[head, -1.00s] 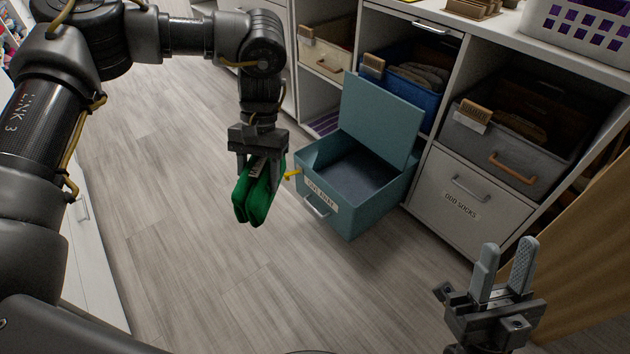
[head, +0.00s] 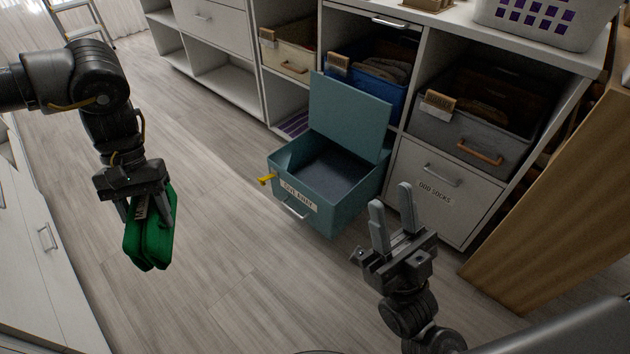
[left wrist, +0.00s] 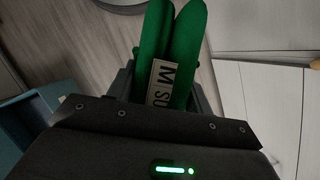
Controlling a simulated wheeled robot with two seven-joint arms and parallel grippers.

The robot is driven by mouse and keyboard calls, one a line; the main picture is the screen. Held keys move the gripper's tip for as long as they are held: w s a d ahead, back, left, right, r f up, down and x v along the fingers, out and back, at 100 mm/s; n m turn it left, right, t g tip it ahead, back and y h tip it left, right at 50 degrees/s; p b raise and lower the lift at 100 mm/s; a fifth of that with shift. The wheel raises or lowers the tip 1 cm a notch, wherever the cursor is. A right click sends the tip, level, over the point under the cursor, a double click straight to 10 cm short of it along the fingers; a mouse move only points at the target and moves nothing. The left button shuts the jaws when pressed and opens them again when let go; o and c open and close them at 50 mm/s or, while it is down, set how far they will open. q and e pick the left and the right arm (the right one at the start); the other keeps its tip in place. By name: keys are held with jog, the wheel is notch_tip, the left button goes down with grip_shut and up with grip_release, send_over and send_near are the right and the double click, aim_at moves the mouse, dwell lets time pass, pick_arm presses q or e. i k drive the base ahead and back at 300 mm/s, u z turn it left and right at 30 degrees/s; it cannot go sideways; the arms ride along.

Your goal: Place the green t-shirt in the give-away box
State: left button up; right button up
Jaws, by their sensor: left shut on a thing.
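The green t-shirt (head: 150,238) is a folded bundle with a pale label, hanging in my left gripper (head: 146,208) at the left of the head view. In the left wrist view the t-shirt (left wrist: 182,45) sits between the fingers, its label showing an "M". The teal give-away box (head: 327,210) stands pulled out of the shelving with its lid (head: 350,115) raised. Its inside looks empty. The t-shirt is well to the left of the box, apart from it. My right gripper (head: 391,212) is open and empty, in front of the box's right side.
A yellow tab (head: 267,180) sticks out from the box's left corner. The odd socks drawer (head: 440,185) is shut, with a grey bin (head: 470,140) above it. A brown wooden panel (head: 555,200) stands at the right. Floor (head: 225,255) between t-shirt and box is clear.

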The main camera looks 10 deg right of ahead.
aim_at(320, 190)
jog(key=i, duration=0.9)
jog(key=z, duration=1.9)
